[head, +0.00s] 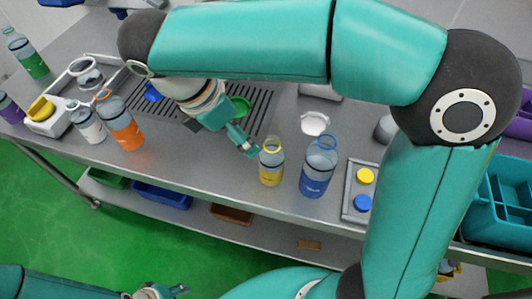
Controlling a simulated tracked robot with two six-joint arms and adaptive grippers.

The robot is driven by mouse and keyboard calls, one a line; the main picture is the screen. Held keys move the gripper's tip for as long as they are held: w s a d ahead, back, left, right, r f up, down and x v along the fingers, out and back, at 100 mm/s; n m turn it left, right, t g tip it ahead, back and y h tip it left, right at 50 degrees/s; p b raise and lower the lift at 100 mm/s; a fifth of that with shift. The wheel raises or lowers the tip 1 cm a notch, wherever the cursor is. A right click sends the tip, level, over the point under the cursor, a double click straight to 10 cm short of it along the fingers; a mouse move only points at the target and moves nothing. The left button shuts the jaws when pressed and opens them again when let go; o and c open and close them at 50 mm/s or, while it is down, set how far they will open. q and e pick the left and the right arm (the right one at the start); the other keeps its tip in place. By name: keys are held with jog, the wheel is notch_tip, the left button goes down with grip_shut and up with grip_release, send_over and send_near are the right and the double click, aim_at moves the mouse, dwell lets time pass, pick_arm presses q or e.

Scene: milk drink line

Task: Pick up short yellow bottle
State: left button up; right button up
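The short yellow bottle (271,172) stands upright near the front edge of the grey table, clear on top with a yellow lower part and a yellow ring at its neck. My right gripper (250,147) reaches down from the upper left, its tips just left of the bottle's upper part. I cannot tell whether they touch it, or how far the fingers are apart. My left gripper (170,291) is at the bottom edge of the view, low and away from the bottle, partly cut off; its finger state is unclear.
A taller blue bottle (317,170) stands close to the right of the yellow one. A tray (348,207) with yellow and blue caps is further right. An orange bottle (120,125) and a white bottle (88,126) stand left. A slotted drain grate (262,105) lies behind.

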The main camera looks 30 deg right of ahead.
aim_at(265, 156)
jog(key=x, duration=1.1)
jog(key=shift+s+d+r+b, duration=0.15)
jog(key=shift+s+d+b, duration=0.05)
jog(key=shift+s+b, duration=0.2)
jog(key=shift+x, duration=2.6)
jog(key=shift+w+d, duration=0.15)
jog(key=shift+w, duration=0.05)
jog(key=shift+c, duration=0.2)
jog(key=shift+r, duration=0.1)
jog(key=c, duration=0.9)
